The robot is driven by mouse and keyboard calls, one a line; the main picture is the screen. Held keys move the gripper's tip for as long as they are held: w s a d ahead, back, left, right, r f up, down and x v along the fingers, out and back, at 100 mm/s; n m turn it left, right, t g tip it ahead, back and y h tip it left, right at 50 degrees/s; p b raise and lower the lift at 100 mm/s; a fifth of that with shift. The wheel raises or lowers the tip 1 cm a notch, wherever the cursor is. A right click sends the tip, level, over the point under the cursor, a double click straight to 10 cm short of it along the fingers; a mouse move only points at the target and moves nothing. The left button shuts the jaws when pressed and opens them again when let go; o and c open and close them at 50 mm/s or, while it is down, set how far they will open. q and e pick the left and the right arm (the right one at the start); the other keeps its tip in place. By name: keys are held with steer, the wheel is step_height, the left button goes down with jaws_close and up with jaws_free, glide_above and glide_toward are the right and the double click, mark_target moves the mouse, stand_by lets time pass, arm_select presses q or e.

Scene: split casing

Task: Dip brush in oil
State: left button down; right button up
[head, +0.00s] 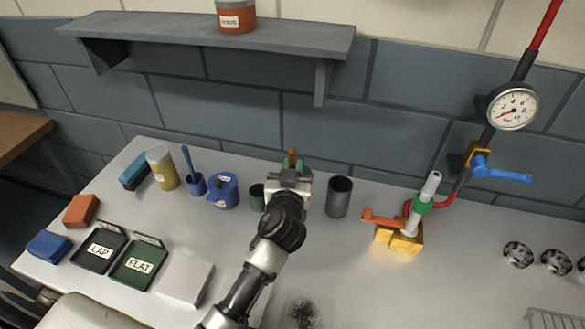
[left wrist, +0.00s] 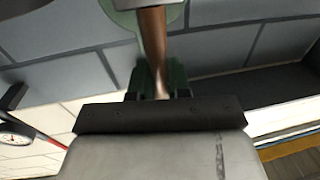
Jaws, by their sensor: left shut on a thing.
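My left gripper (head: 292,172) is shut on a brush, above the back middle of the bench. The brush's brown handle (head: 292,154) stands up between the green fingers. In the left wrist view the handle (left wrist: 152,45) runs up from between the fingers (left wrist: 160,80). The bristles are not visible. A small dark green cup (head: 257,198) stands just left of the gripper, partly hidden by it. A dark grey open cylinder (head: 339,198) stands to the right, apart from the gripper. I cannot tell which container holds oil. My right gripper is not in view.
A blue pot (head: 223,192), a blue holder with a stick (head: 196,184) and a yellow can (head: 162,169) stand left. LAP (head: 99,252) and FLAT (head: 139,265) trays lie at front left. A valve fixture (head: 402,236) stands right. A shelf (head: 210,40) overhangs behind.

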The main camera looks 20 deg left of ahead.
mark_target(293, 151)
arm_select(q)
steer(key=shift+f+b, duration=0.6)
stand_by(1.6)
steer(key=shift+r, duration=0.1)
steer(key=shift+r+p, duration=2.85)
steer(key=shift+r, duration=0.75)
steer(key=s+f+m+h+b, duration=0.1)
steer(key=s+f+h+b, duration=0.1)
steer(key=s, duration=0.7)
steer(key=s+a+f+m+h+b, duration=0.1)
steer(key=s+f+b, duration=0.2)
steer(key=s, duration=0.6)
step_height(293, 151, down, 2)
steer(key=shift+s+a+f+h, duration=0.15)
steer(key=shift+s+h, duration=0.05)
steer(key=shift+h, duration=0.2)
